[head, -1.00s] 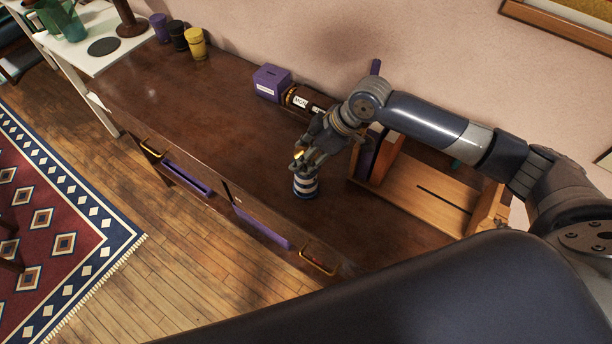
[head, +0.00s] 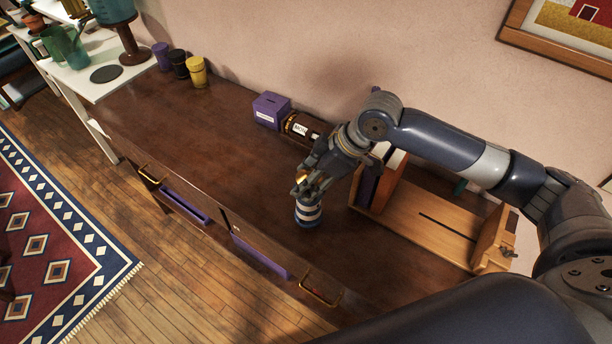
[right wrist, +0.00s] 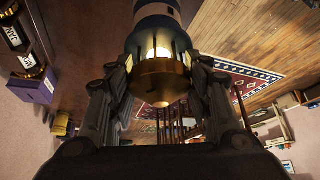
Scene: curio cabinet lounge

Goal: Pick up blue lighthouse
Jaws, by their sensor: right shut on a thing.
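The blue lighthouse (head: 308,214) has blue and white bands and a gold top. It is upright at the brown cabinet top (head: 235,165), near its front edge; I cannot tell whether its base touches the wood. My right gripper (head: 304,187) is shut on its upper part from above. In the right wrist view the striped body (right wrist: 158,12) and gold cap (right wrist: 158,80) are between the fingers of the right gripper (right wrist: 160,65), which hide part of its sides. My left gripper is not in view.
A wooden book holder (head: 435,222) with books is close right of the gripper. Purple, black and yellow cups (head: 197,72) stand at the far left. The cabinet's middle is clear.

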